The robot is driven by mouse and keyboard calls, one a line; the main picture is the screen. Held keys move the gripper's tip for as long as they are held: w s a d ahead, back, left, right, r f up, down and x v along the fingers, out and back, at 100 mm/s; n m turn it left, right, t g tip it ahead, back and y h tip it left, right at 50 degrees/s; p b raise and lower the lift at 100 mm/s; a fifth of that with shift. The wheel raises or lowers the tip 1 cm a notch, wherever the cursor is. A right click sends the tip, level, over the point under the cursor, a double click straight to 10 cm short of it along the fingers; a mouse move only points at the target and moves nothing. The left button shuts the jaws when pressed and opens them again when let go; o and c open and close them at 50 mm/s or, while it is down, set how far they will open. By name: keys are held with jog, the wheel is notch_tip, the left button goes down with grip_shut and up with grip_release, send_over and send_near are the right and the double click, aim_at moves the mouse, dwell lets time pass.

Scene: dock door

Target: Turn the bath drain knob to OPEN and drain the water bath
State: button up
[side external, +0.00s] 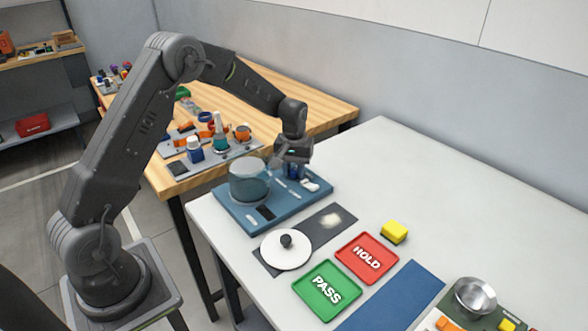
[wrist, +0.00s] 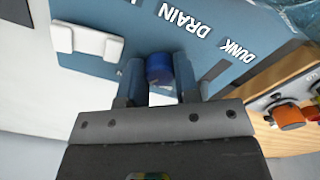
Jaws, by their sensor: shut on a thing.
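The water bath (side external: 250,184) is a clear round vessel with bluish water, on a blue base panel (side external: 233,208). Part of it shows at the top right of the wrist view (wrist: 301,14). The drain knob (wrist: 159,70) is a small blue cylinder on the panel, beside the printed word DRAIN. My gripper (wrist: 158,84) is shut on this knob, with one finger on each side of it. In the side view my gripper (side external: 293,170) is low over the panel's far right part and hides most of the knob. The knob's turn position cannot be read.
A white lever-like piece (wrist: 87,42) is on the panel close to my gripper. A white lid (side external: 286,256) with a dark knob lies in front. Green PASS (side external: 326,310) and red HOLD (side external: 366,279) trays and a yellow block (side external: 394,232) are further right. The table's back right is clear.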

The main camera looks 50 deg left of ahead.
aim_at(294, 171)
jog(key=o, duration=0.9)
jog(key=shift+n, duration=0.3)
jog(key=n, duration=0.4)
jog(key=shift+r, duration=0.1)
notch_tip(294, 171, up, 14)
jog(key=r, duration=0.1)
jog(key=shift+s+d+r+m+t, duration=0.7)
jog(key=shift+s+d+r, duration=0.8)
jog(key=shift+s, duration=1.15)
jog(key=shift+s+d+r+m+t, duration=0.35)
jog(key=shift+s+d+r+m, duration=0.9)
jog(key=shift+s, duration=1.45)
jog(key=shift+s+d+r+m+t, duration=0.5)
jog(key=shift+s+d+r, duration=1.3)
jog(key=shift+s, duration=0.85)
